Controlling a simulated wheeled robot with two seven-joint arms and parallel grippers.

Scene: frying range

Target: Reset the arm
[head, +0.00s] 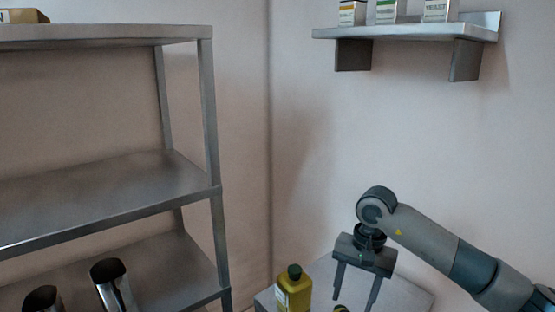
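My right arm comes in from the lower right in the head view. Its gripper (356,292) points down, with its two fingers apart and nothing visible between them. It hangs over or in front of a grey surface at the bottom of the view. A yellow-green bottle (294,291) with a dark cap stands just left of the gripper, apart from it. A small part of another yellowish item (341,308) shows near the fingertips at the bottom edge. My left gripper is not in view.
A metal shelf rack (100,199) fills the left side, with shiny metal containers (112,285) on its lower shelf. A wall shelf (405,34) with small boxes (390,11) is at the upper right. The grey counter (412,296) is partly cut off. The middle wall area is clear.

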